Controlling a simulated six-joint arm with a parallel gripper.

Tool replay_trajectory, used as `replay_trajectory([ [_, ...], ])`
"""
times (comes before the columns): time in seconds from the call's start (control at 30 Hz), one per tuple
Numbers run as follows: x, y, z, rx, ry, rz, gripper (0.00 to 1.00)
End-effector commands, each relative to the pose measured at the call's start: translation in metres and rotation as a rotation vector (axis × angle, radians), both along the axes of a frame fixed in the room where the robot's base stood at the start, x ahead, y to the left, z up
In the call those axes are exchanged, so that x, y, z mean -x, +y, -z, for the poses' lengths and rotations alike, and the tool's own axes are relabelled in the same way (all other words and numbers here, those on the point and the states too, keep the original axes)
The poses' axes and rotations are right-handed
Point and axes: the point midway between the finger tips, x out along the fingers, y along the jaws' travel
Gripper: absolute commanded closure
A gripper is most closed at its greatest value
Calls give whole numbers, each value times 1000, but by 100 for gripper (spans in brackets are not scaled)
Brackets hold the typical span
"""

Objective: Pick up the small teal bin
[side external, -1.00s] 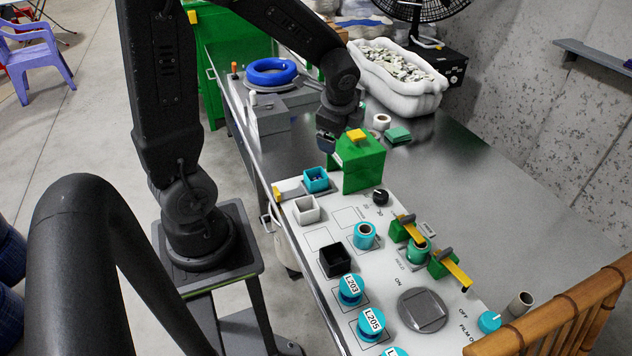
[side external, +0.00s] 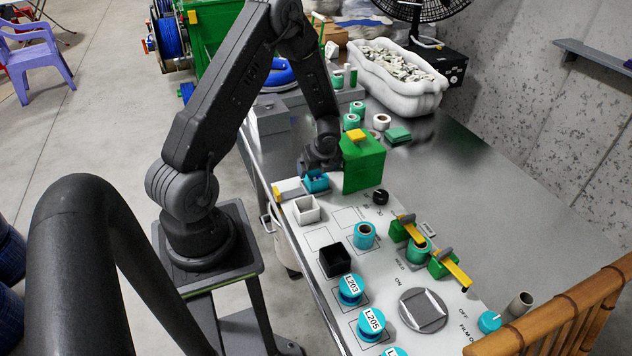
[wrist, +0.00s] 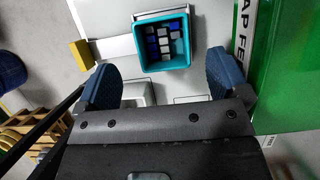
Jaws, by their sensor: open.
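The small teal bin (side external: 316,181) stands upright on the white panel, left of a green box. In the wrist view the teal bin (wrist: 146,44) shows from above, with several small blue, white and dark pieces inside. My gripper (wrist: 167,82) is open, and its two blue fingers are spread apart. In that view the bin lies between and just beyond the fingertips, and no grip on it shows. In the side view my gripper (side external: 318,168) is low, right at the bin, and partly hides it. I cannot tell whether a finger touches the bin.
The tall green box (side external: 362,165) with a yellow top piece stands close on the bin's right. A white bin (side external: 306,210) and a black bin (side external: 334,260) stand nearer on the panel. A yellow block (wrist: 81,53) is left of the bin. The right side of the metal table (side external: 470,170) is clear.

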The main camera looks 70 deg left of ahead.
Motion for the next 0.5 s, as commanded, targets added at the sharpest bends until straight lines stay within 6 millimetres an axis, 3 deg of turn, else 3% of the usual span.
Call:
replay_trajectory([
  [0.17,0,4,11,1,-1,-1,6],
  [0.5,-3,18,52,2,0,-1,6],
])
